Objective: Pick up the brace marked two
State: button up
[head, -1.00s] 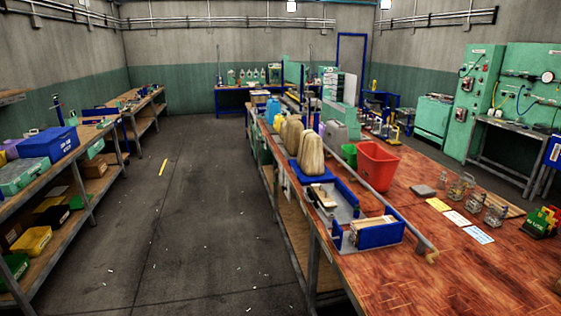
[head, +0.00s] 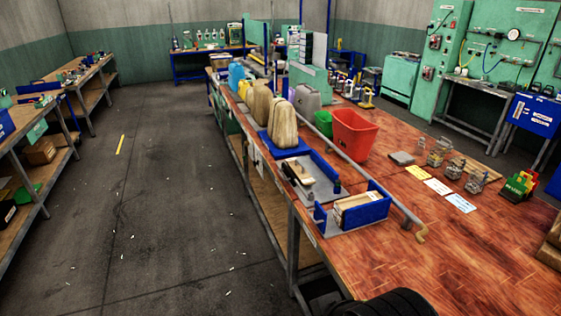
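I cannot make out which thing is the brace marked two, as no marking is readable at this size. Small metal frame-like pieces stand on the right of the wooden bench top: one at the back (head: 439,152), one in the middle (head: 454,169) and one at the front right (head: 475,182). Beside them lie a yellow card (head: 418,172), a white card (head: 438,187) and a pale blue card (head: 461,203), their print too small to read. My gripper is not in view.
The bench (head: 400,265) has bare wood at its front. A red bin (head: 354,135), a blue-sided fixture (head: 362,208) and a long metal bar (head: 385,184) stand left of the cards. A ridged black form (head: 385,303), unclear, shows at the bottom edge. The floor aisle (head: 150,220) is open.

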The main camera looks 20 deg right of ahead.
aim_at(300, 174)
jog(key=i, duration=1.8)
jog(key=i+j+z, duration=0.15)
jog(key=i, duration=0.65)
jog(key=i+j+z, duration=0.1)
jog(key=i+z, duration=0.3)
jog(key=i+j+z, duration=0.2)
jog(key=i+z, duration=0.2)
jog(key=i+j+z, duration=0.3)
jog(key=z, duration=0.15)
